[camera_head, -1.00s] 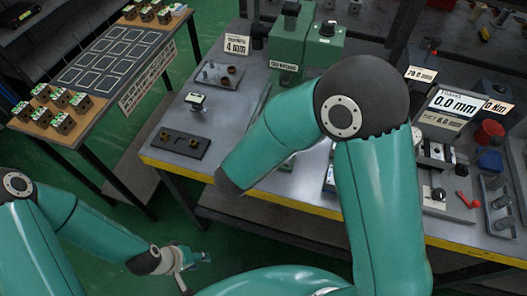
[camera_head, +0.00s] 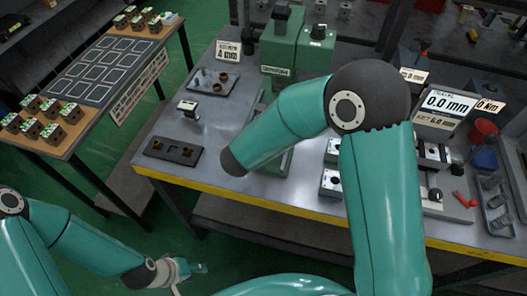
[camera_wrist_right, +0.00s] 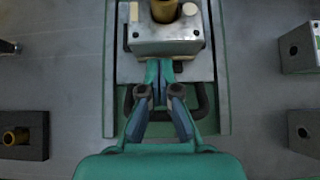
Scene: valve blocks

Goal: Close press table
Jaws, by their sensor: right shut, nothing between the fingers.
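The green press (camera_head: 283,55) stands at the back of the bench; my right arm covers most of its lower part. A dark U-shaped handle (camera_wrist_right: 203,105) shows under the fingers. My right gripper (camera_wrist_right: 159,70) is shut and empty, its tips at the block's front edge; I cannot tell if they touch. In the head view it is hidden behind the arm. My left gripper (camera_head: 190,268) hangs low over the floor; its jaws are unclear.
A readout (camera_head: 447,105) and a vise area stand right. A side table (camera_head: 72,135) carries several valve blocks.

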